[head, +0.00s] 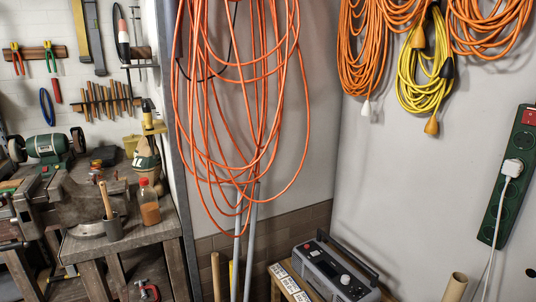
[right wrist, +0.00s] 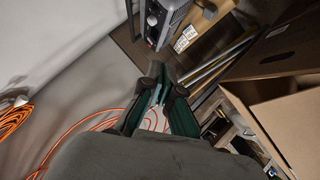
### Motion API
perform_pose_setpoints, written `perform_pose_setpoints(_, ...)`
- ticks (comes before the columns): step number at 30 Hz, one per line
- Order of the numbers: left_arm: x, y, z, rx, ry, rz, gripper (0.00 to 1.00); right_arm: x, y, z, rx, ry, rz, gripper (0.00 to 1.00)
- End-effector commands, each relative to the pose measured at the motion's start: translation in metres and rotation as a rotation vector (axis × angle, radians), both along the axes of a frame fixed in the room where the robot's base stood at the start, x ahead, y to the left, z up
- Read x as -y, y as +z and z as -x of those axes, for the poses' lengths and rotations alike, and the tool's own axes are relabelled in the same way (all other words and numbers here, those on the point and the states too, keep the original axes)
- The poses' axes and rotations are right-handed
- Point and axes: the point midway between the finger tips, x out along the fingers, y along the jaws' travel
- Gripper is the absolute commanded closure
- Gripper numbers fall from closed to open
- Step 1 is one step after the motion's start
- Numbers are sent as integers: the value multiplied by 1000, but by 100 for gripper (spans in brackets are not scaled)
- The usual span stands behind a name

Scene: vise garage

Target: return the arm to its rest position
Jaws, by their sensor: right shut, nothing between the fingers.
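My right gripper (right wrist: 160,85) shows in the right wrist view, with its dark green fingers brought together and nothing between them. It points toward a grey radio (right wrist: 176,14) at the top of that view, and I cannot tell the distance. Neither gripper nor arm shows in the head view. My left gripper is not in any view.
The head view shows a workbench (head: 165,232) with a vise (head: 75,200) at left, hanging orange cables (head: 240,90), the radio (head: 330,268) on a low stand, and a green power strip (head: 507,180). A cardboard box (right wrist: 298,125) is right in the wrist view.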

Motion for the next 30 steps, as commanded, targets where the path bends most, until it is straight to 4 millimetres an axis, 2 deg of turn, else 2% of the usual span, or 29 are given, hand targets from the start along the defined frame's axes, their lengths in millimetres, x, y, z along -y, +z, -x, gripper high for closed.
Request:
perform_pose_setpoints(1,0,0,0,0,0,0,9,-15,-17,21,-66,-44,-53,100)
perform_pose_setpoints(3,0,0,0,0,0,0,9,-27,-36,50,-156,-110,-104,100)
perform_pose_setpoints(9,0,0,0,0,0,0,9,-50,-70,128,-404,-284,-216,100)
perform_pose_setpoints(15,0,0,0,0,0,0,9,-63,-85,189,-593,-407,-287,100)
perform_pose_setpoints(21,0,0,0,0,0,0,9,-74,-90,243,-760,-513,-344,100)
perform_pose_setpoints(24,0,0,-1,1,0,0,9,-73,-118,231,-760,-505,-329,100)
perform_pose_setpoints(30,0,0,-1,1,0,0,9,-75,-173,222,-781,-506,-321,100)
